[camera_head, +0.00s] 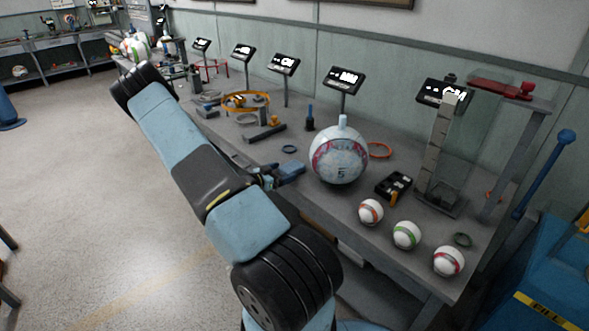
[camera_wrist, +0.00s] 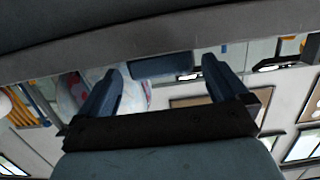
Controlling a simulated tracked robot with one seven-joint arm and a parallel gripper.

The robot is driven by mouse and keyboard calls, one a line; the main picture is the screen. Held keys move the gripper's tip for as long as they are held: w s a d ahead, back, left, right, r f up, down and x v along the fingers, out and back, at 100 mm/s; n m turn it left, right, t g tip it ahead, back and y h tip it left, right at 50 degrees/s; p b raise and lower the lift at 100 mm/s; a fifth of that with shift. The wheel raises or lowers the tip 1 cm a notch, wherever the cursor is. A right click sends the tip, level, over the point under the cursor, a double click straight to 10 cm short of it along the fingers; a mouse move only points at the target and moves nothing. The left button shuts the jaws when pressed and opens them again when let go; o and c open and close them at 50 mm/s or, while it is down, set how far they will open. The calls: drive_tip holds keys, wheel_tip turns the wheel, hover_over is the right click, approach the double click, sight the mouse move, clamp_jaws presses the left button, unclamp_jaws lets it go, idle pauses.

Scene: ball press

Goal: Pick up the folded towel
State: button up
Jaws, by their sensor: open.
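The folded towel (camera_head: 291,171) is a small flat blue piece near the front edge of the workbench, left of the large white ball. My gripper (camera_head: 270,179) is at the bench's front edge, just left of the towel. In the wrist view my gripper (camera_wrist: 160,68) is open, its two blue fingers spread apart. A dark blue piece that looks like the towel (camera_wrist: 162,63) shows between the fingertips. I cannot tell whether the fingers touch it. My arm and gripper hide part of the bench edge and perhaps the towel's near side.
The large ball (camera_head: 339,158) stands close right of the towel. A black tray (camera_head: 394,186) and several small striped balls (camera_head: 407,235) lie farther right. A dark bar (camera_head: 264,133) and a blue ring (camera_head: 289,149) lie behind the towel. The workbench (camera_head: 330,205) is bare just in front of the ball.

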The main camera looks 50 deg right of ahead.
sight(292, 166)
drive_tip(key=shift+r+x, duration=0.15)
drive_tip(key=shift+x, duration=1.35)
drive_tip(key=shift+r+x, duration=0.15)
drive_tip(key=shift+x, duration=1.3)
drive_tip(key=shift+c, duration=0.3)
drive_tip(key=c, duration=0.9)
